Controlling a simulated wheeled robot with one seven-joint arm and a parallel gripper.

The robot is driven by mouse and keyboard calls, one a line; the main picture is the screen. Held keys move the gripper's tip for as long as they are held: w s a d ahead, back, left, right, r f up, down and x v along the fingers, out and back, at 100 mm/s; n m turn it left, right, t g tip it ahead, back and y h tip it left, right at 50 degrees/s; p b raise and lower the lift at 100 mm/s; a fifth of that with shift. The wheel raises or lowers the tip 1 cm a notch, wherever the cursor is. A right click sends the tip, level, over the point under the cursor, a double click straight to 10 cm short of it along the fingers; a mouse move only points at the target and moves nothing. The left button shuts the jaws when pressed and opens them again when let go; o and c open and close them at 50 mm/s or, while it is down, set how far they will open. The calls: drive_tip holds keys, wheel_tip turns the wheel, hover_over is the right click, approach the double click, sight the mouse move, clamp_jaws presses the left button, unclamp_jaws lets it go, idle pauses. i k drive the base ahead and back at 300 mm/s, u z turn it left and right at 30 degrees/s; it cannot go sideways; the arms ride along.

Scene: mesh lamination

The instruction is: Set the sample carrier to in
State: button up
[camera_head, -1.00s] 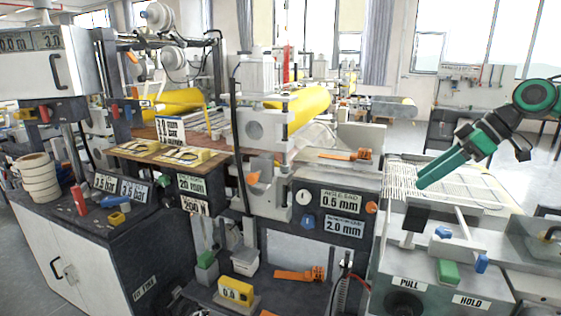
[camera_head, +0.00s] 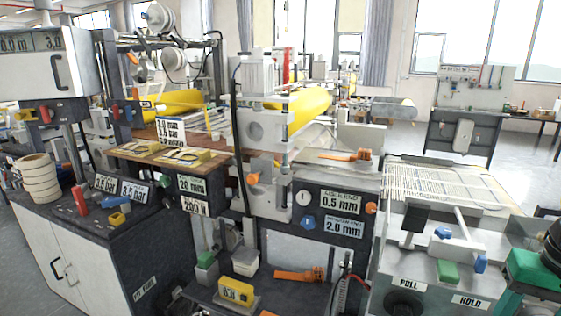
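No part is labelled as the sample carrier, so I cannot tell for sure which it is. The likeliest is the grey sliding fixture (camera_head: 463,238) with a pale bar across it, on the right-hand station marked PULL and HOLD. A green block (camera_head: 447,271) and blue knobs (camera_head: 481,263) are on this fixture. A green and black part of my arm or gripper (camera_head: 533,268) shows at the lower right edge, right of the fixture. It is cut off by the frame. The fingertips cannot be made out, and I see nothing held.
A pale mesh sheet (camera_head: 450,187) lies behind the fixture. A control panel (camera_head: 341,213) with 0.5 mm and 2.0 mm labels stands left of it. An orange handle (camera_head: 347,155) lies on the ledge above the panel. Open floor shows behind at the right.

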sight(310, 155)
drive_tip(key=u, duration=1.55)
drive_tip(key=k, duration=0.55)
drive_tip(key=z, duration=1.6)
drive_tip(key=i, duration=0.85)
